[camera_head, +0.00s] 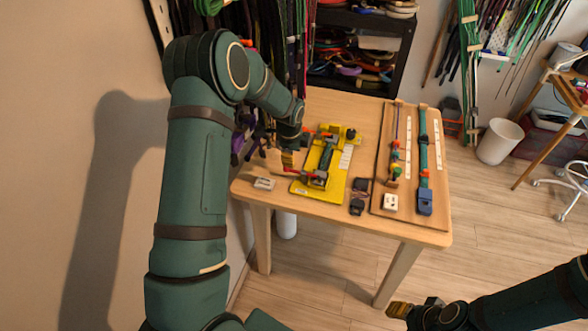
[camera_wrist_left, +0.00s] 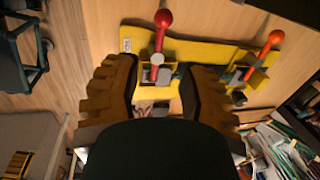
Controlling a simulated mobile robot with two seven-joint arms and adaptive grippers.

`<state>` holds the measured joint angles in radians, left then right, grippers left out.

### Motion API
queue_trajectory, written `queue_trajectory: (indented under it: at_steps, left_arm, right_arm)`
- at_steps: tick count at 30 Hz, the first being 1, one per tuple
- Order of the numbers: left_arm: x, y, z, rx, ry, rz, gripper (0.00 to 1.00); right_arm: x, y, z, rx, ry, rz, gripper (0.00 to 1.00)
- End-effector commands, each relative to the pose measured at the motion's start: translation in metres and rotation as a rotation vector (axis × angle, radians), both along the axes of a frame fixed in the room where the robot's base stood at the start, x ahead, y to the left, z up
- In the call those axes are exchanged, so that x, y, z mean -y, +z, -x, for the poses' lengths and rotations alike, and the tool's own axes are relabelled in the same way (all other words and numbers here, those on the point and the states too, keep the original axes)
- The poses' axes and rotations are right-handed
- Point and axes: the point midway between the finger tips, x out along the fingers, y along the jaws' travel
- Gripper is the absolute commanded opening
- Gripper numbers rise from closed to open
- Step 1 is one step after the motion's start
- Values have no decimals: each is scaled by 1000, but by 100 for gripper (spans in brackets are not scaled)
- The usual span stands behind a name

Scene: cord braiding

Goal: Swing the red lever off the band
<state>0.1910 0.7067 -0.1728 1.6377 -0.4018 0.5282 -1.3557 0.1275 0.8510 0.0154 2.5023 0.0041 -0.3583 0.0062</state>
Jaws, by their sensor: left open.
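The yellow fixture (camera_head: 338,184) lies on the table with a dark green band or bar (camera_head: 326,157) along its middle. A red lever (camera_head: 292,170) sticks out to the left at its near end. In the left wrist view the red lever (camera_wrist_left: 160,38) has a round knob and rises from a small yellow clamp. My left gripper (camera_head: 288,160) hangs beside the fixture's left edge. Whether the lever presses on the band is unclear. My right gripper (camera_head: 402,309) is low at right, off the table.
A second, orange-red lever (camera_wrist_left: 275,37) stands at the fixture's other end. A wooden board (camera_head: 408,207) with cords and clamps lies to the right. Small dark items (camera_head: 358,197) sit between them. A white block (camera_head: 264,184) lies near the left table edge. Hanging cords crowd the back left.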

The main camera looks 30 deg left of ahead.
Motion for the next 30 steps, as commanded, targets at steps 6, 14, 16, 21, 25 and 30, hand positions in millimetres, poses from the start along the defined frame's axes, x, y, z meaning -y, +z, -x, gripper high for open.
queue_trajectory:
  at_steps: [6,14,16,21,25,30]
  left_arm:
    - [-1,-46,-7,-5,2,2,41]
    - [-4,-81,-15,-1,2,1,41]
    - [-4,-86,-16,-1,2,2,41]
    - [-4,-90,-17,0,2,1,41]
    - [-4,-90,-17,0,2,1,41]
    - [-4,-90,-17,0,2,1,20]
  right_arm:
    - [0,-7,2,-4,4,-1,47]
    - [-1,-11,3,-8,6,-2,47]
    - [-1,-11,4,-8,7,-2,47]
    - [-1,-12,4,-9,8,-2,47]
    - [-1,-12,4,-9,8,-2,47]
    - [-1,-12,4,-9,8,-2,47]
